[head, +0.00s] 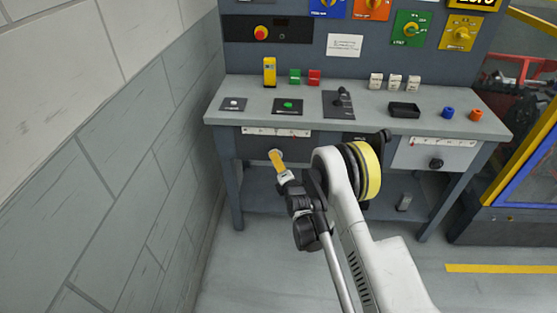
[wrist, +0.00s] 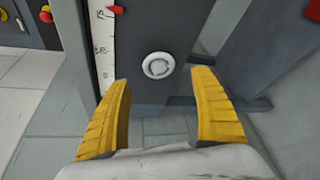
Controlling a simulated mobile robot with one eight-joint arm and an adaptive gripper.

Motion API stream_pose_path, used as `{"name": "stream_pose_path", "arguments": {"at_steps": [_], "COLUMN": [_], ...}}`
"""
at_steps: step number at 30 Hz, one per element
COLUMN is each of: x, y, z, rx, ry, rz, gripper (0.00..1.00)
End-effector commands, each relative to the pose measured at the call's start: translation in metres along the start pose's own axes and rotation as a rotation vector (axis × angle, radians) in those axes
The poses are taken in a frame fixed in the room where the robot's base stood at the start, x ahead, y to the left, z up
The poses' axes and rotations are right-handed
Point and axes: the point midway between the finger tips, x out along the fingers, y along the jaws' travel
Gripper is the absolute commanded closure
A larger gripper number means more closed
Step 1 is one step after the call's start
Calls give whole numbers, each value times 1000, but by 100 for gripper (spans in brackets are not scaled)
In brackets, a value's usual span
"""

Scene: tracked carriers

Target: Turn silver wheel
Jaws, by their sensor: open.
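The silver wheel (wrist: 158,65) is a small round knob with a raised rim on the dark front panel of the workbench, in the middle of the wrist view. In the head view only a little of the wheel (head: 274,152) shows beyond my gripper (head: 279,164). In the wrist view the yellow fingers of my gripper (wrist: 160,85) are spread wide, one on each side below the wheel. They hold nothing, and the wheel lies ahead between their tips. I cannot tell how far off it is.
A white scale (head: 277,132) with a red pointer sits above the wheel. A black knob (head: 437,163) is under another scale on the right. The bench top (head: 365,119) carries buttons, a joystick (head: 342,98) and a black tray (head: 404,110). A block wall (head: 110,190) stands left.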

Motion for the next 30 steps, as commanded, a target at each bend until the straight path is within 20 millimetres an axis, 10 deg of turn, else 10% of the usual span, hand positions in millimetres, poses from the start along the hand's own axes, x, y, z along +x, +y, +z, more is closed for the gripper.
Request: {"name": "stream_pose_path", "arguments": {"at_steps": [13, 30], "x": [-4, -24], "y": [5, 37], "z": [-41, -25], "rx": [918, 1872], "ry": [-112, -482], "rz": [-201, 38], "gripper": [25, 25]}}
